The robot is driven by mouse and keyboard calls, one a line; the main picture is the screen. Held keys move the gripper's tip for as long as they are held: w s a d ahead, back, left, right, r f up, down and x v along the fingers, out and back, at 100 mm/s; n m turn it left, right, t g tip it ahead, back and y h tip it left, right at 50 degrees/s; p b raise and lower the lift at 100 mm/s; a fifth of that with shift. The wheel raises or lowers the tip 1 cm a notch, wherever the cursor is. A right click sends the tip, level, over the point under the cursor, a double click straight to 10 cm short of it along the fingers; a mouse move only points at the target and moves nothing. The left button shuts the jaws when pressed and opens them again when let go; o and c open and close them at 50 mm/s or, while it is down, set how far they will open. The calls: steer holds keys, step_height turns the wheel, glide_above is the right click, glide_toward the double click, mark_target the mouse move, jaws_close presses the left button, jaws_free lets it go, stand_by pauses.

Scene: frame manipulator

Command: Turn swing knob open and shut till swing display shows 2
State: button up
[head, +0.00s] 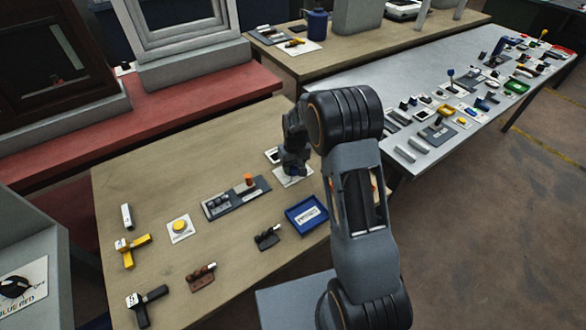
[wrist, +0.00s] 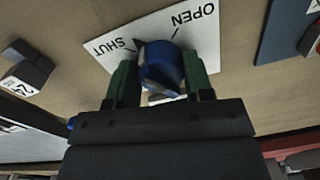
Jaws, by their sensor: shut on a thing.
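The swing knob (wrist: 162,68) is round and blue. It stands on a white plate (wrist: 205,38) marked SHUT and OPEN, and a dark tip at its edge lies beside SHUT. My gripper (wrist: 160,82) has its green fingers on both sides of the knob, shut on it. In the head view my gripper (head: 292,166) is over the same plate (head: 294,180), and the arm hides the knob. A small dark box (wrist: 28,68) with a white label stands left of the plate; the label seems to carry a 2, but it is hard to read.
A blue tray (head: 307,215) and a grey panel with an orange knob (head: 249,180) lie near the plate. A yellow button (head: 179,227) and several handles lie further left. A grey table (head: 430,100) with many small parts stands at the right.

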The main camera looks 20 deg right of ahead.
steer(key=shift+n+b, duration=0.6)
steer(key=shift+n, duration=1.6)
steer(key=o, duration=0.9)
steer(key=r, duration=1.4)
steer(key=shift+w+d, duration=0.15)
steer(key=shift+d, duration=0.1)
steer(key=shift+f, duration=0.1)
